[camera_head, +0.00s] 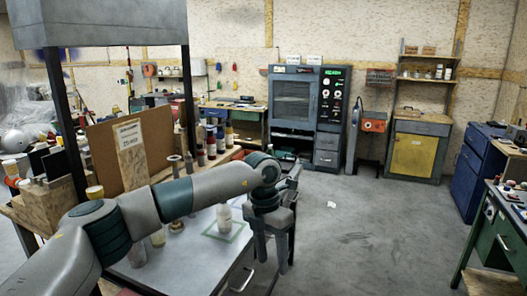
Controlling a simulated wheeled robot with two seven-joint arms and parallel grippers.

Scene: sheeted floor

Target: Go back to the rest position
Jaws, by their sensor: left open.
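My left gripper (273,250) hangs with its fingers pointing down at the right edge of the grey worktable (187,268). Its two fingers are apart and nothing shows between them. My left arm reaches in from the lower left across the table. A white bottle (224,218) stands upright on a green-edged square mark (238,236) on the table, just left of the gripper and apart from it. My right gripper is not in view.
Several bottles (211,146) stand along the table's back beside a brown board (105,160). A grey cabinet machine (293,100) is at the back wall. A green workbench (503,235) and a blue cabinet (470,178) are at the right. The middle floor (345,225) is open, with a small white scrap.

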